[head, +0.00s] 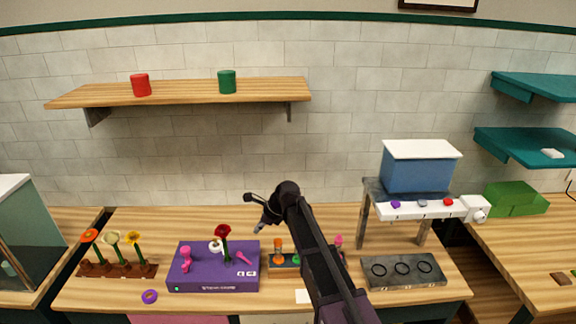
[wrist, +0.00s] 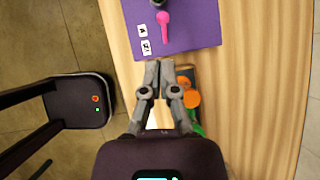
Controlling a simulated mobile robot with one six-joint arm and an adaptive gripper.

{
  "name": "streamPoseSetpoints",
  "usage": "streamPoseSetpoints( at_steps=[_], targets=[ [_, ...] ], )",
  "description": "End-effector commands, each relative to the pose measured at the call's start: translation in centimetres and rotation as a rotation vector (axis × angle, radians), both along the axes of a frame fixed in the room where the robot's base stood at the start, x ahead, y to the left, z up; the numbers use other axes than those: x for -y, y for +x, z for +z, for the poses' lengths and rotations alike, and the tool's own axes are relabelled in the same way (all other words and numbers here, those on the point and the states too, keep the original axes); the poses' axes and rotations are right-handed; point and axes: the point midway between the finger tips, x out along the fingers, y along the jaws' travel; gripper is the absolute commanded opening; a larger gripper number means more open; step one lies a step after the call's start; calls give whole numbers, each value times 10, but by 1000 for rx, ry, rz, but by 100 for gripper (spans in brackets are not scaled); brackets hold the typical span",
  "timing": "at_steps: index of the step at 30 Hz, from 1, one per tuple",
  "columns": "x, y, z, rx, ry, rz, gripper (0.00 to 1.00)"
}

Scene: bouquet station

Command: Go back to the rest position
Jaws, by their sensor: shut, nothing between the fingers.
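My gripper (wrist: 160,66) is shut and empty above the wooden table, its fingertips beside the near edge of the purple box in the wrist view. In the head view my arm reaches up from the bottom and my gripper (head: 262,226) hangs above the table, just right of the purple box (head: 190,284). The box carries a red flower (head: 223,231), a white ring-like piece and pink pieces. A pink piece (wrist: 164,26) also shows on it in the wrist view. An orange piece (wrist: 191,98) and a green piece lie close to my fingers, partly hidden by them.
Flowers stand in a brown rack (head: 118,270) at the left. A purple ring (head: 150,296) lies near the front edge. A grey tray with rings (head: 402,283) sits below a stand holding a blue box (head: 418,170). A wall shelf (head: 185,93) holds red and green cups.

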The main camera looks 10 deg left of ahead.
Motion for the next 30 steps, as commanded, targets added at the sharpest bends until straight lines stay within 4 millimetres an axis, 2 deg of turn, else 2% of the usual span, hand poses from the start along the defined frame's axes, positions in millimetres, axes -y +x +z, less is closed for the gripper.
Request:
streamPoseSetpoints(
  at_steps=[5,11,20,30],
  targets=[
    [13,-4,-6,26,-16,34,0],
    [53,-17,-24,112,-76,156,0],
    [142,-51,-61,275,-216,469,0],
    [238,-101,-98,388,-362,865,0]
  ],
)
